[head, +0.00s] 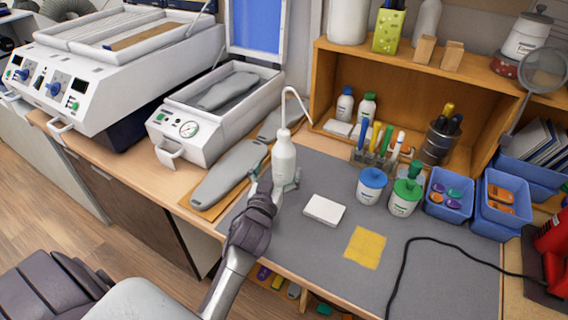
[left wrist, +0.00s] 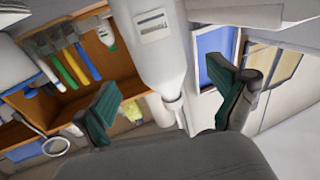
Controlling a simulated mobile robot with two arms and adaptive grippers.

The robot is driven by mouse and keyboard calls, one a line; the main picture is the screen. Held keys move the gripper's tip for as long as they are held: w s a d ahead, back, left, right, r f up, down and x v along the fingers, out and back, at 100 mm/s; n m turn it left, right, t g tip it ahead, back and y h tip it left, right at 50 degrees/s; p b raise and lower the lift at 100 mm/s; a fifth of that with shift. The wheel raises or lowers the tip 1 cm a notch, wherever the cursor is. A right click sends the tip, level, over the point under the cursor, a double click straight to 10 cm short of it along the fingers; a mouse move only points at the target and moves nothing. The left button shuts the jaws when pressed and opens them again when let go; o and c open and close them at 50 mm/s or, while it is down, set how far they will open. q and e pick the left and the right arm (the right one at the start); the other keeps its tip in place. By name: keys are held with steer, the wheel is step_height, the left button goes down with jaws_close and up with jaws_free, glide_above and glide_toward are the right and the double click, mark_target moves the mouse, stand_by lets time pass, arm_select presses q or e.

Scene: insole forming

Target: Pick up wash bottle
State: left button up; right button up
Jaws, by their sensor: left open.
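The wash bottle (head: 284,158) is white with a thin bent spout and stands upright near the left end of the grey mat (head: 325,175). My left gripper (head: 280,183) is at its lower body, with the fingers spread around it. In the left wrist view the wash bottle (left wrist: 160,50) is between the two green-padded fingers of my open left gripper (left wrist: 168,92). I see a gap beside each finger, so the bottle is not clamped. The bottle's base is partly hidden by the gripper. My right gripper is not in view.
Grey insoles (head: 228,176) lie just left of the bottle, beside the press with a gauge (head: 205,125). A white block (head: 324,210), a yellow cloth (head: 365,247), a blue-lidded jar (head: 371,185) and a green-lidded jar (head: 405,197) are to the right. A wooden shelf (head: 320,85) stands behind.

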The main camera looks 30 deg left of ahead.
mark_target(280, 161)
arm_select(q)
steer(key=shift+w+a, duration=0.1)
steer(key=shift+w, duration=0.25)
steer(key=w, duration=0.1)
steer(key=w+p, duration=0.1)
steer(key=r, duration=0.1)
steer(key=shift+w+a+p, duration=0.35)
steer(key=shift+w, duration=0.05)
steer(key=shift+w+a+f, duration=0.15)
steer(key=shift+w+f, duration=0.05)
steer(key=shift+w, duration=0.4)
steer(key=shift+w+a+f, duration=0.15)
steer(key=shift+w+f, duration=0.05)
steer(key=shift+w, duration=0.35)
steer(key=shift+s, duration=0.1)
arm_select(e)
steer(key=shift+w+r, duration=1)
arm_select(q)
steer(key=c, duration=1.6)
steer(key=shift+r, duration=0.15)
steer(key=shift+c, duration=0.6)
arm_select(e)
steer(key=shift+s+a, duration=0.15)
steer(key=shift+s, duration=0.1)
